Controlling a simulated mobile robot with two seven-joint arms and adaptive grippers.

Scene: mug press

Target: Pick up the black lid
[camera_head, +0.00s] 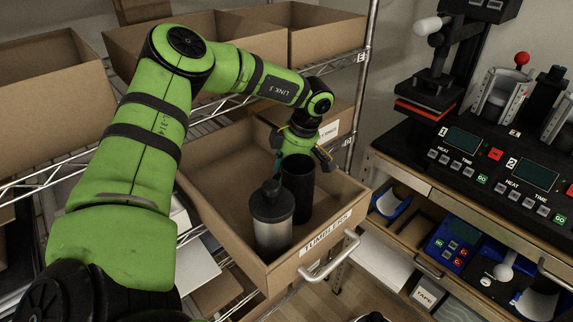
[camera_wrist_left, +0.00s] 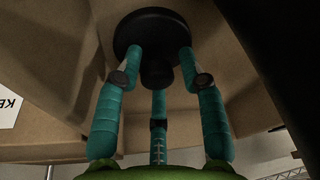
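My left gripper (camera_head: 300,150) is inside the tumbler drawer (camera_head: 335,222), behind and above a dark tumbler (camera_head: 298,190). In the left wrist view a black lid (camera_wrist_left: 155,28), a wide round disc with a narrower knob, lies straight ahead. The teal fingers of my left gripper (camera_wrist_left: 160,65) are spread around the knob, with gaps showing; contact cannot be told. This lid is not clearly visible in the head view, where tumblers and the gripper block the spot. A grey tumbler with a black top (camera_head: 272,215) stands nearest the front. My right gripper is not in view.
Cardboard bins (camera_head: 45,80) fill the wire shelf behind and to the left. The drawer walls close in around the gripper. A bench with a black mug press (camera_head: 430,90) and control panels (camera_head: 465,145) stands to the right.

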